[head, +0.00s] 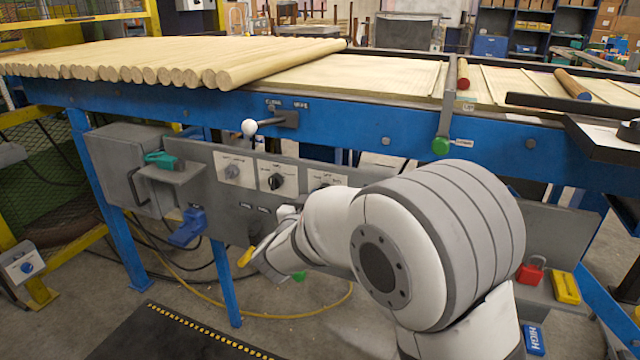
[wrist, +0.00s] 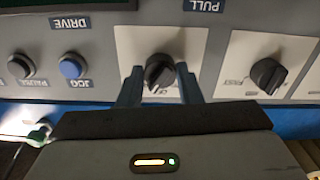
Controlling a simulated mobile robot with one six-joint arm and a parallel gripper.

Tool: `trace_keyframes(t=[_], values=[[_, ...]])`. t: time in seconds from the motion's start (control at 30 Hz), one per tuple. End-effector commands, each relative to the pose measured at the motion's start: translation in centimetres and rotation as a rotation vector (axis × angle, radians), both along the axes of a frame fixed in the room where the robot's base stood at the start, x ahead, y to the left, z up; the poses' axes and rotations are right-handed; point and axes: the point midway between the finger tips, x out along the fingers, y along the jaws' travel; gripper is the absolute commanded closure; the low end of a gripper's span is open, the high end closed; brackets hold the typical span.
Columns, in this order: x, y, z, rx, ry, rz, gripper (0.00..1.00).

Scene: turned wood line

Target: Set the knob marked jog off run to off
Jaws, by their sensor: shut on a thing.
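In the wrist view, a black knob (wrist: 159,71) stands on a white plate (wrist: 128,48) of the grey panel. My gripper (wrist: 158,82) has one finger on each side of this knob and is shut on it. The fingers and gripper body hide most of the plate's lettering, so I cannot read its marking or the knob's setting. In the head view, white-plated knobs sit on the grey panel (head: 222,205), including a left knob (head: 233,170) and a middle knob (head: 276,181). My arm hides my gripper there.
In the wrist view, a second black knob (wrist: 267,75) is to the right, and a blue jog button (wrist: 71,67) and dark pause button (wrist: 22,66) are left. In the head view, a white-ball lever (head: 250,127) and green-ended lever (head: 441,146) stick out above the panel.

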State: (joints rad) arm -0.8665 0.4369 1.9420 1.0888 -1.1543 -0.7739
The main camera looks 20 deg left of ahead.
Motion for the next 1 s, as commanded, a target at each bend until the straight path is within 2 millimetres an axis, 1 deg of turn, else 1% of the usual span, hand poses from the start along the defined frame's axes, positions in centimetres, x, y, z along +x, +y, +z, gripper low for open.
trace_keyframes(t=[0.03, 0.07, 0.3, 0.5, 0.8, 1.0], values=[[-0.01, 0.01, 0.86, -0.043, 0.007, 0.001, 0.91], [-0.01, 0.0, 0.91, -0.068, 0.009, 0.0, 0.91], [-0.01, -0.04, 0.7, -0.271, 0.025, 0.001, 0.91], [0.0, -0.07, 0.52, -0.408, 0.035, 0.001, 0.91], [0.01, -0.08, 0.21, -0.53, 0.043, 0.001, 0.91], [0.02, -0.07, 0.09, -0.556, 0.044, 0.001, 0.91]])
